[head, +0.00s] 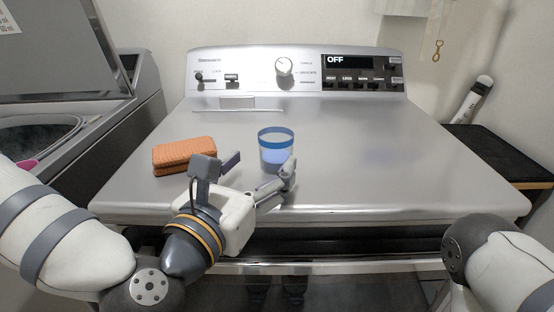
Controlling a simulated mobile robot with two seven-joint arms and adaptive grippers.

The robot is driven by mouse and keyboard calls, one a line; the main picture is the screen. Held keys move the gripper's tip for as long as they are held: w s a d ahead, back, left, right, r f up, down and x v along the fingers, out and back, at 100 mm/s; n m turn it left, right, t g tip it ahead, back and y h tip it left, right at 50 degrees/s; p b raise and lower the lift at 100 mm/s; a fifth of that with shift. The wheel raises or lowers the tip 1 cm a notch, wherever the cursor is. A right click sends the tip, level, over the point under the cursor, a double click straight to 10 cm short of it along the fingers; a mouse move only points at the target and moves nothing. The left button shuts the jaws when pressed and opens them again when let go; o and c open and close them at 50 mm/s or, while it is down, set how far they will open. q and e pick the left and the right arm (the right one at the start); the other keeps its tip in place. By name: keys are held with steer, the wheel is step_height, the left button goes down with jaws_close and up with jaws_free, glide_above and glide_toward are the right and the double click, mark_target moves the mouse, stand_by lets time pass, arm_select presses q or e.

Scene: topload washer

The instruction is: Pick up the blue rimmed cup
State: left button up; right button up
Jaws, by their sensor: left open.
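The blue rimmed cup (276,146) stands upright on the silver top of the dryer-like appliance (390,160), left of its middle. It is clear with a blue band at the rim and a blue lower part. My left gripper (259,171) is open just in front of the cup. One finger is to the cup's left, and the other overlaps its lower right edge in the picture. I cannot tell whether either finger touches it. My right arm shows at the lower right, but its gripper is not in view.
An orange-brown sponge-like block (184,155) lies left of the cup, behind the left gripper. The control panel (298,73) with a knob and an "OFF" display rises at the back. An open topload washer (40,135) stands at the left. The top's right side is clear.

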mark_target(269, 146)
arm_select(q)
steer(key=w, duration=0.1)
steer(key=w+d+r, duration=0.1)
steer(key=w, duration=0.1)
steer(key=w+d+r, duration=0.1)
steer(key=shift+w+d+p, duration=0.15)
steer(key=shift+w+p, duration=0.15)
steer(key=shift+w, duration=0.1)
steer(key=shift+w+d, duration=0.1)
steer(key=shift+w, duration=0.2)
steer(key=c, duration=1.3)
steer(key=shift+o, duration=0.2)
